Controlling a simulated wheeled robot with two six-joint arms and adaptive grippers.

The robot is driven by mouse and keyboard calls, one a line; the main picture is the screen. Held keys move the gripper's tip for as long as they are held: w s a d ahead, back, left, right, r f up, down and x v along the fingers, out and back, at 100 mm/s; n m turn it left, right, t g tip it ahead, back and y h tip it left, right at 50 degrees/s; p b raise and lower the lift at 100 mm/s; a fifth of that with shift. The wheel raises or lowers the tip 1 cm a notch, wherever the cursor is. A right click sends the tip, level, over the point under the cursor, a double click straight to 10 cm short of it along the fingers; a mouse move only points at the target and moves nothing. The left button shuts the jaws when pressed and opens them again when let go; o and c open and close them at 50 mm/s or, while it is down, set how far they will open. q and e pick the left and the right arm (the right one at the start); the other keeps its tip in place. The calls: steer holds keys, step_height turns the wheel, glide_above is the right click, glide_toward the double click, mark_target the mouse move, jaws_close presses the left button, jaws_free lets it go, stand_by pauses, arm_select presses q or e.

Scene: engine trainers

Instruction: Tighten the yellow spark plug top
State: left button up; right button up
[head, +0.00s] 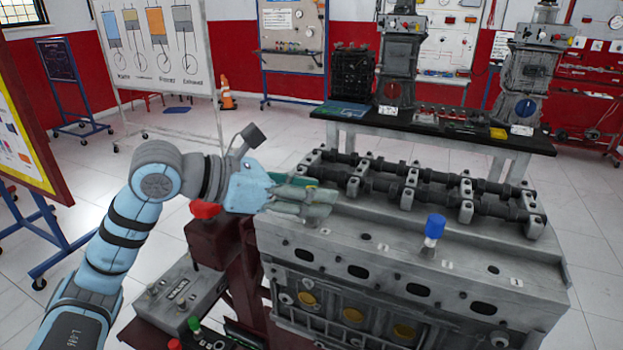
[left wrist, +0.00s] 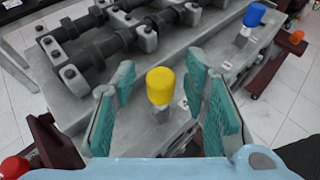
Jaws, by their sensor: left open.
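The yellow spark plug top (left wrist: 160,86) stands upright on the engine block in the left wrist view. My left gripper (left wrist: 160,105) is open, with one teal-padded finger on each side of the yellow top and visible gaps between. In the head view my left gripper (head: 310,197) is over the left end of the engine block (head: 345,240), and the yellow top is hidden behind its fingers. My right gripper is in neither view.
A blue spark plug top (head: 434,226) stands farther right on the block; it also shows in the left wrist view (left wrist: 254,14). Black shafts (head: 430,180) on mounts run along the block's back. A grey box (head: 177,297) sits at the front left, near a red knob (head: 205,209).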

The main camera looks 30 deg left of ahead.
arm_select(q)
steer(key=shift+w+d+f, duration=0.1)
steer(key=shift+f, duration=0.05)
steer(key=shift+c, duration=0.5)
jaws_close()
steer(key=shift+m+g, duration=0.3)
steer(key=shift+m+g+h+p, duration=0.5)
steer(key=shift+m+g+h, duration=0.2)
steer(key=shift+m+h, duration=0.25)
steer(key=m+g+h+p, duration=0.1)
steer(key=g, duration=0.1)
steer(key=m+g+p, duration=0.1)
steer(key=m, duration=0.1)
steer(key=m+g+h+p, duration=0.1)
steer(key=m+g, duration=0.1)
steer(key=shift+r+g+h+p, duration=0.25)
steer(key=shift+g+h+p, duration=0.05)
steer(key=shift+h+p, duration=0.05)
steer(key=m+g+p, duration=0.2)
steer(key=shift+m+g+p, duration=0.25)
steer(key=shift+g+p, duration=0.15)
steer(key=shift+f+m+g+p, duration=0.15)
steer(key=shift+m+g+p, duration=0.15)
steer(key=shift+g+p, duration=0.15)
